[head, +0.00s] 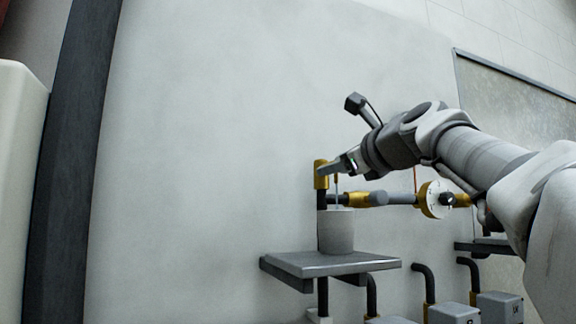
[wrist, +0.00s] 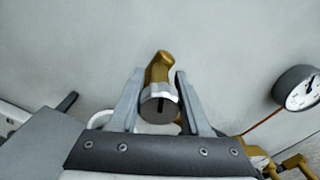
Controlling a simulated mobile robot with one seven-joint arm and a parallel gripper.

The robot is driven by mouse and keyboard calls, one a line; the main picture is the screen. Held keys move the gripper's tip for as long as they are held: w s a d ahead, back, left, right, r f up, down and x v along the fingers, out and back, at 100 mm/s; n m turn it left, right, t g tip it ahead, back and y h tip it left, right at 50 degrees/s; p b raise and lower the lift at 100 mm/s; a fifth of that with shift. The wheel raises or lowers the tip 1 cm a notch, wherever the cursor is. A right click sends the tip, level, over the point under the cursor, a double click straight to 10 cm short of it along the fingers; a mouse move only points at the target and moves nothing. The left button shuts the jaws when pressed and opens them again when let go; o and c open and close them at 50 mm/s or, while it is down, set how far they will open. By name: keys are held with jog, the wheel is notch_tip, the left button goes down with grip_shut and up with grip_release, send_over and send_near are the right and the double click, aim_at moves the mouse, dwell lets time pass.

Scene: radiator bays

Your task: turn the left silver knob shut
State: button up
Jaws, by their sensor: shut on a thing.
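The silver knob (wrist: 158,108) is a short grey cylinder with a dark slot mark on its end face. It sits on a brass elbow fitting (wrist: 160,66) in front of the pale wall. My gripper (wrist: 159,76) has one finger on each side of the knob and is shut on it. In the head view my gripper (head: 340,166) reaches in from the right to the brass elbow (head: 320,174) at the left end of the pipe. The knob is hidden there behind the fingers.
A white cylindrical pot (head: 336,232) stands on a grey shelf (head: 330,263) below my gripper. A round white gauge (head: 434,199) sits right along the pipe; a gauge (wrist: 303,90) also shows in the wrist view. The wall at left is clear.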

grip_shut()
jog(key=n, duration=0.4)
jog(key=shift+a+f+n+b, duration=0.1)
jog(key=shift+n+b, duration=0.2)
jog(key=shift+b, duration=0.1)
jog(key=n+b, duration=0.1)
jog(key=n, duration=0.3)
jog(key=shift+n+b, duration=0.3)
jog(key=shift+n, duration=1.3)
